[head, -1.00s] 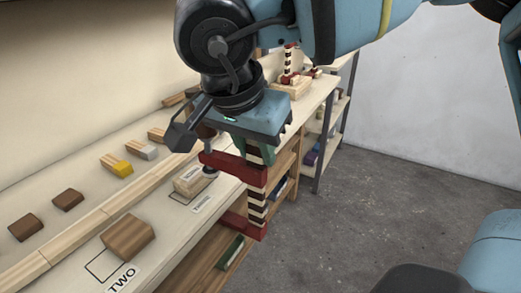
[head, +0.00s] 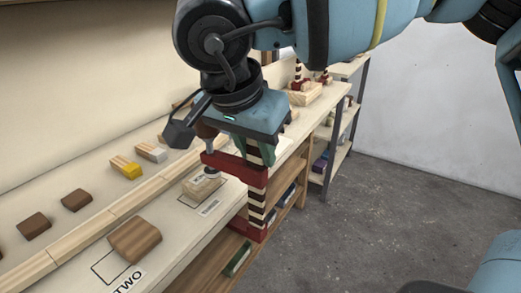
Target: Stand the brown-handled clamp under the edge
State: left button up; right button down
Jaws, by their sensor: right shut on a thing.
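The clamp (head: 257,207) has red jaws and a bar striped dark and cream. It hangs upright from my right gripper (head: 251,143), which is shut on the upper part of its bar. Its brown handle (head: 207,130) shows partly beside the gripper. The upper red jaw is seen over the bench top (head: 85,215). The lower red jaw (head: 247,230) is seen lower, at the bench's front edge; whether it touches or reaches underneath I cannot tell. A wooden block (head: 201,185) sits in an outlined, labelled spot beside the clamp. My left gripper is out of view.
A larger brown block (head: 135,238) lies by the "TWO" label (head: 129,281). Behind a wooden rail, several small blocks lie along the wall. More striped clamps (head: 299,75) stand on a wooden stand (head: 304,95) farther back. The floor at right is clear.

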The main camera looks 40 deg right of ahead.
aim_at(238, 162)
jog(key=shift+w+a+b, duration=0.25)
jog(key=shift+w+a, duration=0.1)
jog(key=shift+w, duration=0.45)
jog(key=shift+w+a+b, duration=0.2)
jog(key=shift+w+a, duration=0.1)
jog(key=shift+w, duration=0.55)
jog(key=c, duration=1)
grip_release()
jog(key=shift+c, duration=0.2)
